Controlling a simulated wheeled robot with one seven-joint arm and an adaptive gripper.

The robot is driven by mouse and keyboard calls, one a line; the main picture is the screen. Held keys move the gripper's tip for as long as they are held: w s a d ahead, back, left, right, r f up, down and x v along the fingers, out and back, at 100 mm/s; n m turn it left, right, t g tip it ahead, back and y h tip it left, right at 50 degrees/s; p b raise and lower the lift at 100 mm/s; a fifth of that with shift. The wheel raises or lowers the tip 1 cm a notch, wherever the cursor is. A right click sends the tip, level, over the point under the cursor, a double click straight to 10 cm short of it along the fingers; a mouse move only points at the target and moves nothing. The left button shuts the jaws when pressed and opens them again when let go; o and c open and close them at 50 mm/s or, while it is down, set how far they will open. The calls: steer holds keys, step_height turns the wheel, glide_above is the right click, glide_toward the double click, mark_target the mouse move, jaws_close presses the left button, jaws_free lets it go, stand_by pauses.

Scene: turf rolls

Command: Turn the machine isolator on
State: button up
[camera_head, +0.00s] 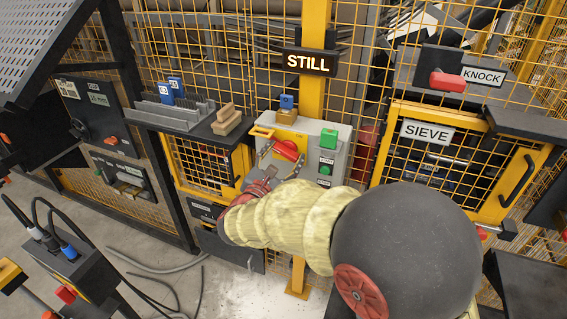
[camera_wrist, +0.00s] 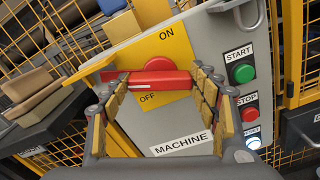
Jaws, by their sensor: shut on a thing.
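The machine isolator is a red rotary handle (camera_wrist: 160,79) on a yellow plate (camera_wrist: 190,106) marked ON above and OFF below. The handle lies roughly level across the wrist view, with a white line towards its left end. My gripper (camera_wrist: 154,77) is shut on the handle, with one finger at each end. In the head view the red handle (camera_head: 288,149) is on the front of a grey box (camera_head: 334,152). My gripper (camera_head: 277,162) reaches it from below, and my arm hides the lower part of the box.
A green START button (camera_wrist: 243,73) and red STOP button (camera_wrist: 249,114) are right of the plate. A brass padlock (camera_head: 287,116) with a blue top is on the box. A STILL sign (camera_head: 309,62) hangs above. The mesh SIEVE door (camera_head: 455,160) is to the right, a shelf (camera_head: 190,122) to the left.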

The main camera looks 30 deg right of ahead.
steer(key=m+b, duration=0.2)
steer(key=shift+f+m+b, duration=0.2)
steer(key=shift+m+b, duration=0.1)
steer(key=shift+m, duration=0.1)
steer(key=m+b, duration=0.1)
steer(key=m, duration=0.1)
steer(key=shift+r+m, duration=0.1)
steer(key=shift+m, duration=0.3)
steer(key=m, duration=0.3)
steer(key=shift+m, duration=0.3)
steer(key=m, duration=0.4)
steer(key=shift+m, duration=0.3)
steer(key=o, duration=1.2)
steer(key=shift+c, duration=0.2)
